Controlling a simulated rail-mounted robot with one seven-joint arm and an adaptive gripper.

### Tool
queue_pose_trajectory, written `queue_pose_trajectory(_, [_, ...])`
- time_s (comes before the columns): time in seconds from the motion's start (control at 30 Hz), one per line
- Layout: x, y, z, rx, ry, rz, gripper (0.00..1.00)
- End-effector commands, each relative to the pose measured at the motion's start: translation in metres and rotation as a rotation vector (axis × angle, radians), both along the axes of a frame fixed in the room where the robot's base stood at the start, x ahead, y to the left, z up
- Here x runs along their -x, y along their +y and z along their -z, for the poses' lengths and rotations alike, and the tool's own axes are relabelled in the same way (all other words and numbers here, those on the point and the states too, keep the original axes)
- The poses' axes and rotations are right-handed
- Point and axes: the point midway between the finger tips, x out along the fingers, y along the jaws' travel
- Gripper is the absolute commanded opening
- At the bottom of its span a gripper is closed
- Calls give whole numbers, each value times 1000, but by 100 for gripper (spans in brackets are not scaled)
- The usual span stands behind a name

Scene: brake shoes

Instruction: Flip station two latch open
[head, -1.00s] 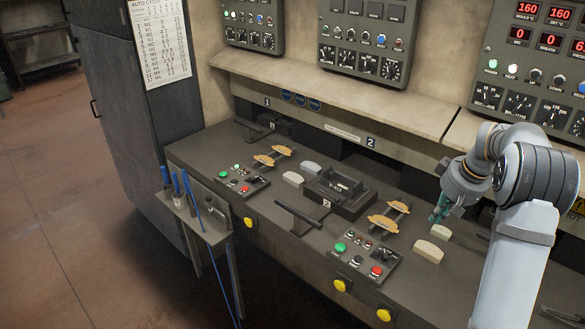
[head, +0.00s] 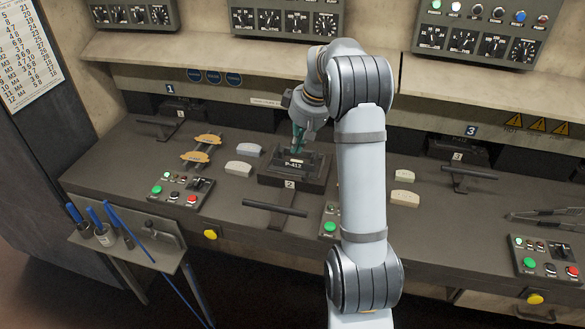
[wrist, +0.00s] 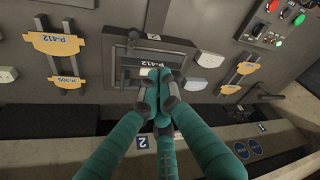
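The station two mould (head: 292,180) is a dark square block marked P-412, with a 2 plate on its front. It also shows in the wrist view (wrist: 119,66). A dark T-shaped handle (head: 275,207) sticks out in front of it. My gripper (head: 298,150) is at the back edge of the mould, pointing down. In the wrist view my gripper (wrist: 160,78) has its teal fingers drawn together at the tips, over the wall-side edge of the mould. The fingertips cover that part, so the latch and any contact with it are hidden.
Pale brake shoes (head: 239,168) lie left of the mould, and more (head: 404,198) lie right. Yellow-brown plates (head: 201,147) sit on a rack further left. A shelf (head: 250,62) overhangs the back. My arm hides the bench right of station two.

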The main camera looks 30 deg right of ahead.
Motion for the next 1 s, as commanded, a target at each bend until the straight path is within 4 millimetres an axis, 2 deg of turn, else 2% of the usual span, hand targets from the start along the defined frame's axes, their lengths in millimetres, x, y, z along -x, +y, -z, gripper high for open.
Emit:
queue_pose_trajectory(0.23, [-1, 1, 2, 0, 1, -1, 0])
queue_pose_trajectory(0.37, [-3, 2, 12, -1, 4, -3, 0])
queue_pose_trajectory(0.83, [-30, 10, 98, -1, 4, -3, 0])
queue_pose_trajectory(0.87, [-23, 6, 91, -1, 2, 3, 0])
queue_pose_trajectory(1.0, [-4, 2, 87, -1, 1, 1, 0])
